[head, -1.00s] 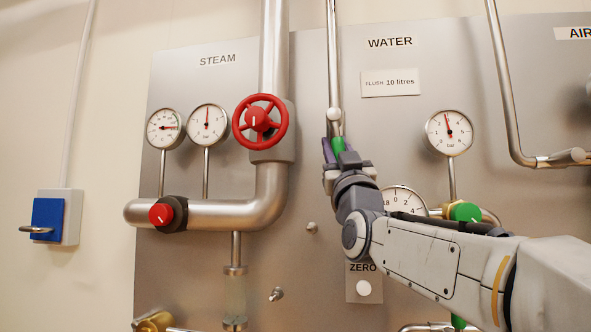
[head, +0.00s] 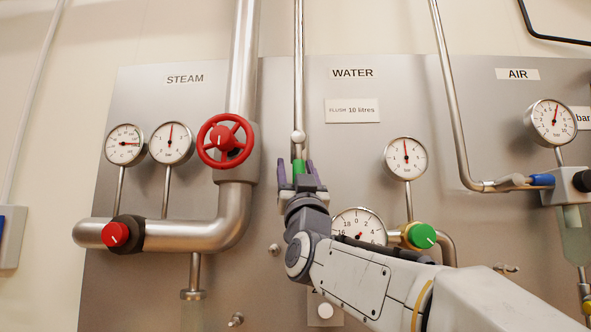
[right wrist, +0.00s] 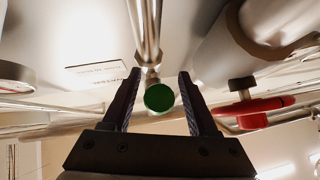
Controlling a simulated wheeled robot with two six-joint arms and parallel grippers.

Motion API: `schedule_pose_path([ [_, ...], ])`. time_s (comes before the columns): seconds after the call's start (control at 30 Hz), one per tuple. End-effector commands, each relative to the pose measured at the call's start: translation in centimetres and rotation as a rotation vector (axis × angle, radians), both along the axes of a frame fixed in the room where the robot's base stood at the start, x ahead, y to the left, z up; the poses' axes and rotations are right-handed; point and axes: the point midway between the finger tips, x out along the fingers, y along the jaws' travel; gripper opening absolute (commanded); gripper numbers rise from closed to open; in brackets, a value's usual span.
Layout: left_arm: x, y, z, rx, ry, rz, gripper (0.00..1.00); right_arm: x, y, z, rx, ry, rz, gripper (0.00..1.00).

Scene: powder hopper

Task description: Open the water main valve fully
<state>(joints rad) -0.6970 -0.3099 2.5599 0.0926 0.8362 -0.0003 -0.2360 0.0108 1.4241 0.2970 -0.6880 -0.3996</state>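A green handle (head: 299,168) sits on the thin vertical pipe under the WATER label (head: 352,73). It is partly hidden by my right gripper (head: 297,164). In the right wrist view the handle shows as a round green end (right wrist: 159,97) between the two dark fingers of my right gripper (right wrist: 160,73). The fingers are open, one on each side, with a visible gap on both sides, so they do not grip it. My left gripper is not in view.
A red steam handwheel (head: 227,141) is to the left; it also shows at right in the right wrist view (right wrist: 252,107). A dial gauge (head: 358,227) and a green knob (head: 422,236) are close to my right wrist. More gauges and pipes stand off the panel.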

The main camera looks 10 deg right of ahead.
Motion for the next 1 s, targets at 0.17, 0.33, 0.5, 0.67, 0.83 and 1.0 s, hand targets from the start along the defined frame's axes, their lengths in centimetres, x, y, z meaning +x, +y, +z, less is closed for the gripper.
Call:
schedule_pose_path([
  [0.17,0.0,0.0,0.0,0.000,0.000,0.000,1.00,0.0,0.0,0.1,-0.001,-0.001,-0.001,0.59],
  [0.33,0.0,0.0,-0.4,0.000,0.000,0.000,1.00,-0.8,0.0,-0.8,-0.001,-0.001,-0.001,0.59],
  [0.5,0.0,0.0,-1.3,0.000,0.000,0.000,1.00,-3.0,0.1,-3.0,-0.001,-0.001,0.001,0.59],
  [0.67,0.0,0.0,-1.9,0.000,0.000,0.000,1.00,-5.1,0.2,-5.1,-0.001,0.000,0.001,0.59],
  [0.83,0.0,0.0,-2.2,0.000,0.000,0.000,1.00,-6.8,0.2,-6.7,-0.001,-0.001,0.001,0.59],
  [1.0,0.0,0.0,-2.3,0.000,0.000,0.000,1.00,-7.4,0.2,-7.4,-0.001,-0.001,0.000,0.59],
])
